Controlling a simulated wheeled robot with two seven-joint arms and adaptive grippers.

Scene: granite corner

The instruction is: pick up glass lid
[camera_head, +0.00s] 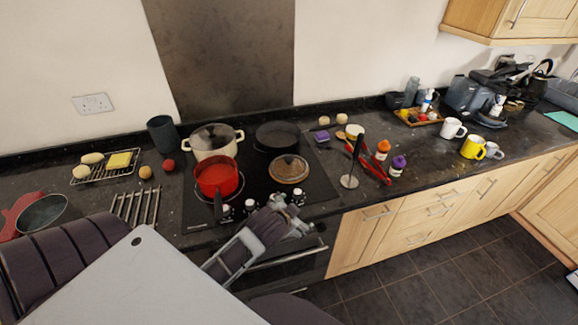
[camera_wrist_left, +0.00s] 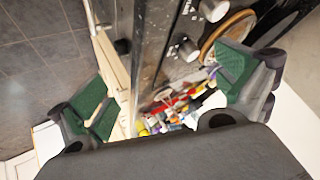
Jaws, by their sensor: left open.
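A round glass lid (camera_head: 289,168) with a brownish rim and a dark knob lies at the front right of the black hob; whether a pan is under it I cannot tell. Part of a round rimmed lid (camera_wrist_left: 228,35) shows at the top right of the left wrist view, partly hidden by a finger. A second glass lid (camera_head: 213,136) covers the cream pot at the back left. My left gripper (camera_head: 284,222) is open and empty in front of the hob's front edge, apart from the lid. Its green-padded fingers (camera_wrist_left: 166,88) are spread wide. My right gripper is not in view.
A red pot (camera_head: 217,179) of red contents stands left of the lid, and a dark pan (camera_head: 277,135) sits behind it. Several hob knobs (camera_head: 250,207) line the front edge near my gripper.

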